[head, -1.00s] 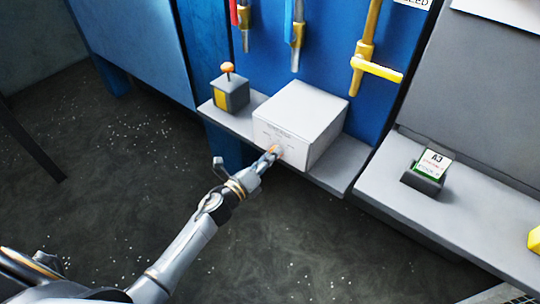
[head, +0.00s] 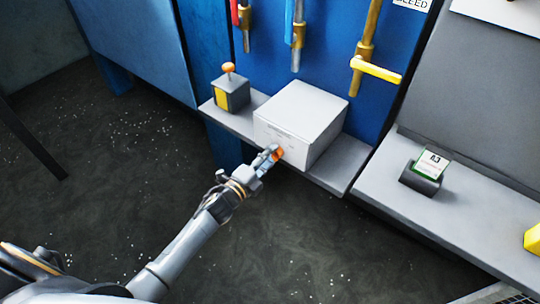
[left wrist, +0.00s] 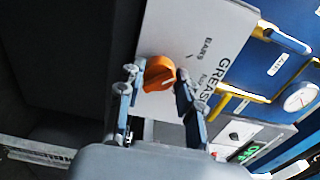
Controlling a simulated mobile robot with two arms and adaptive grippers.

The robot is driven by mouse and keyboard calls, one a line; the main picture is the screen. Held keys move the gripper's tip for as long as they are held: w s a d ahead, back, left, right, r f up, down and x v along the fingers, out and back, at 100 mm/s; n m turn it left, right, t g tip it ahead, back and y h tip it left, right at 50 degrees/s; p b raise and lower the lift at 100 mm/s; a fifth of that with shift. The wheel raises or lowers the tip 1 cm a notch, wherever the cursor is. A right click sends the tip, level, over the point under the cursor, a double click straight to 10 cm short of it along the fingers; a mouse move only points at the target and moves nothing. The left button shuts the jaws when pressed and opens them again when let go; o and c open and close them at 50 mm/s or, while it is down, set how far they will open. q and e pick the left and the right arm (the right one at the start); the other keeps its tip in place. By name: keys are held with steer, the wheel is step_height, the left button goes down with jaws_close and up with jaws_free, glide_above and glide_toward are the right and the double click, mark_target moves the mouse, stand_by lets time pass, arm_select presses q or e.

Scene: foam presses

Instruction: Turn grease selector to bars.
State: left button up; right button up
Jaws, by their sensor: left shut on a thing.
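The grease selector is a pale grey box (head: 301,112) on the shelf, with small print and an orange knob (head: 279,154) on its front face. In the left wrist view the orange knob (left wrist: 160,73) sits between my fingertips, and the panel (left wrist: 196,25) shows the words "GREASE" and "BARS", seen turned. My left gripper (head: 269,156) reaches the box front from the lower left and is shut on the knob. In the left wrist view its two fingers (left wrist: 159,80) lie on either side of the knob. The knob's exact setting is hard to read. My right gripper does not show.
A grey and yellow box with an orange-topped lever (head: 231,94) stands left on the same shelf (head: 335,182). Red, blue and yellow handled valves (head: 376,68) hang above. A label holder (head: 423,178) sits on the right shelf. The floor (head: 110,180) around my arm is mostly clear.

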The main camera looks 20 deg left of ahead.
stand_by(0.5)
arm_select(q)
steer(key=o, duration=1.1)
steer(key=shift+o, duration=0.2)
steer(key=v, duration=1.2)
